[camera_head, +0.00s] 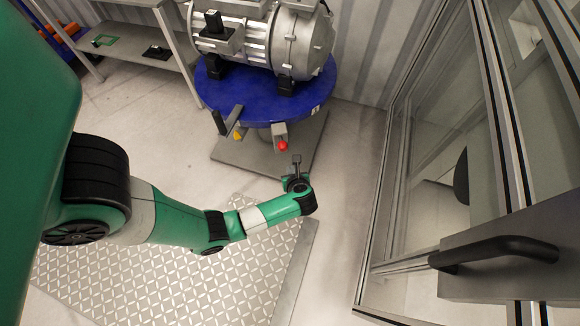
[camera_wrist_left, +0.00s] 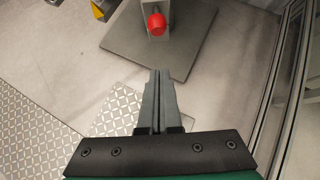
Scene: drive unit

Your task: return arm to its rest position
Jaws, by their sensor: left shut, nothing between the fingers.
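My left arm (camera_head: 180,217) comes in from the left in the head view, green with black joints, and reaches toward the middle. My left gripper (camera_head: 296,160) is at its end, just below the red button (camera_head: 283,146) and apart from it. In the left wrist view my left gripper (camera_wrist_left: 158,76) has its two grey fingers pressed together with nothing between them. The red button (camera_wrist_left: 157,24) shows beyond the fingertips there. My right gripper is in neither view.
A drive unit (camera_head: 262,40) rests on a blue round table (camera_head: 240,98) on a grey base plate (camera_head: 250,152). A shelf (camera_head: 135,48) stands at the back left. A glazed metal-framed enclosure with a black handle (camera_head: 490,250) bounds the right. The floor between is clear.

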